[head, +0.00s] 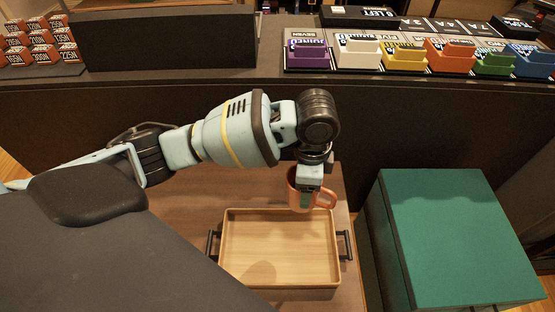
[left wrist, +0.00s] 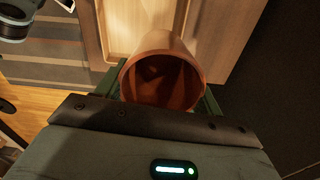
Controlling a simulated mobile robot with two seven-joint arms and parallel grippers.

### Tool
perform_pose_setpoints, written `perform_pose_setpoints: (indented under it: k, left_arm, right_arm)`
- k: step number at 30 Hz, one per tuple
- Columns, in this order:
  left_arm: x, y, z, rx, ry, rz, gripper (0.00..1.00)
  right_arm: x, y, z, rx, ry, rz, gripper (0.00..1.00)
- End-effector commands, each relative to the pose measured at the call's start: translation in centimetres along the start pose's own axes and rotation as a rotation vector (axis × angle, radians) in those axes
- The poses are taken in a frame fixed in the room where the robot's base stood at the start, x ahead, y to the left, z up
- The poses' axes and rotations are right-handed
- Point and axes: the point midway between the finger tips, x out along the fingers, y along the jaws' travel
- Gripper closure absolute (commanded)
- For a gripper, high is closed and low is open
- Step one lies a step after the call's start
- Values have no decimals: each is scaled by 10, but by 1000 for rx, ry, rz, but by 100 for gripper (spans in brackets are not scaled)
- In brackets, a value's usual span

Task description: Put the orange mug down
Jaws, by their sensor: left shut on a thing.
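The orange mug (head: 325,198) is held upright by my left gripper (head: 309,186), over the far right part of the wooden tray (head: 228,262). The gripper is shut on the mug and hides much of its side. The mug's handle points right in the head view. In the left wrist view the mug (left wrist: 163,82) sits between the fingers, with its open mouth facing the camera and looking empty. The tray has black handles and a bare floor. I cannot tell whether the mug's base touches the tray. My right gripper is not in view.
The tray stands on a brown wooden surface (head: 190,225). A green-topped box (head: 450,235) is to the right. Behind is a dark counter with a row of coloured blocks (head: 450,58) and stacked small labelled boxes (head: 40,42) at the left.

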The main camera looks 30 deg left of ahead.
Motion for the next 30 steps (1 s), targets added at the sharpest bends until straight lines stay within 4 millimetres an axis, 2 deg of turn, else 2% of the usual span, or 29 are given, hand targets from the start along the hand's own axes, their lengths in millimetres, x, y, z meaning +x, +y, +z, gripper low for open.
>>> perform_pose_setpoints:
  k: [12,18,24,30]
  left_arm:
    - [49,10,-15,659,1,4,65]
    - [70,18,-17,918,1,1,65]
    - [81,23,-17,1048,0,-1,65]
    - [84,24,-17,1069,-1,-2,65]
  right_arm:
    - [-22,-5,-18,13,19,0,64]
    - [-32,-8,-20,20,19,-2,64]
    - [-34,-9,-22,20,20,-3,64]
    - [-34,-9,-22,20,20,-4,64]
